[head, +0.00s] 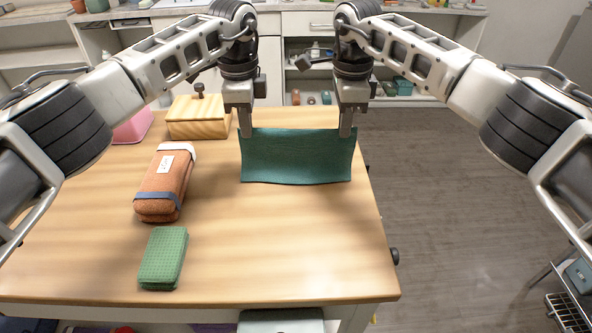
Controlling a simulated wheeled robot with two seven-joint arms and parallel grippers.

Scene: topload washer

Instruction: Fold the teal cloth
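The teal cloth (297,158) is stretched flat between my two grippers above the far right part of the wooden table. Its upper edge is at the fingertips and its lower edge hangs toward the table; I cannot tell whether that edge touches the top. My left gripper (244,131) is shut on the cloth's upper left corner. My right gripper (346,131) is shut on its upper right corner. Both grippers point down.
An orange rolled towel (165,185) with a blue band and a green folded cloth (163,258) lie on the table (270,245) at left. A wooden box (198,117) and a pink container (133,127) stand behind. The table's front middle is clear.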

